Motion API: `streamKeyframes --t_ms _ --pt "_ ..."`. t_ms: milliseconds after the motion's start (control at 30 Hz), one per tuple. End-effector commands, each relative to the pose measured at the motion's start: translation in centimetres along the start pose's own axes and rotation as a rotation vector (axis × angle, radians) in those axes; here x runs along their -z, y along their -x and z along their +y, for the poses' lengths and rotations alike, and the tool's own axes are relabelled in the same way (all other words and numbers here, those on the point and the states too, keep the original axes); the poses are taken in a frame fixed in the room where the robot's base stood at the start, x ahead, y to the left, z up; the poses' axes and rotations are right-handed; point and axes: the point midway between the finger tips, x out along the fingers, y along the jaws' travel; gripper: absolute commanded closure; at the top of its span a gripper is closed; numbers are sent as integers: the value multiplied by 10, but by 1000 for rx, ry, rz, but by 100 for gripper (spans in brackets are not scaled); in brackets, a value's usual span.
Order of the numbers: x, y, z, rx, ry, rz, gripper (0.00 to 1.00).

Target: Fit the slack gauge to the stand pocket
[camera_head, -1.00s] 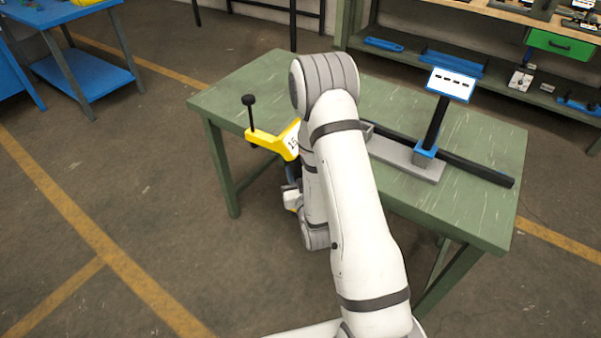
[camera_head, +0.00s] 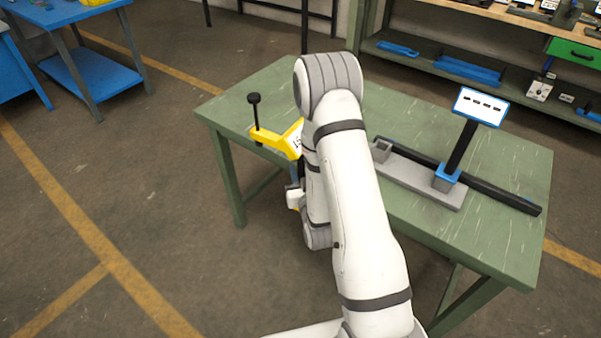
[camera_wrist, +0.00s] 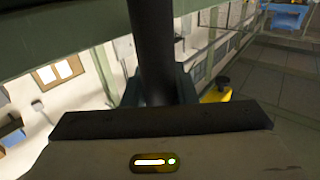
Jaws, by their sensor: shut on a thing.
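The slack gauge (camera_head: 280,137) is a yellow forked piece with a white numbered label and a thin black rod topped by a black knob. In the head view it is left of my arm, over the table's near left edge. My gripper (camera_wrist: 158,92) is shut on the gauge's dark round handle, which rises through the wrist view. In the head view my arm mostly hides the gripper and handle. The stand (camera_head: 420,184) is a long grey base on the table, right of my arm. A small grey open-topped box, seemingly the pocket (camera_head: 382,150), sits at its left end.
A long black bar (camera_head: 500,192) lies behind the base. The green table (camera_head: 235,105) is bare at its left end. Shelves stand behind.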

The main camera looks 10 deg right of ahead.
Motion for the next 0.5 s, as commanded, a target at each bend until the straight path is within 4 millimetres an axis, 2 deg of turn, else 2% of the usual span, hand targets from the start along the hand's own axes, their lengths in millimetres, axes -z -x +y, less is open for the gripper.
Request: streamKeyframes --t_ms 33,500 --pt "11 -1 1 -2 0 8 100" --pt "94 -1 3 -6 0 8 100"
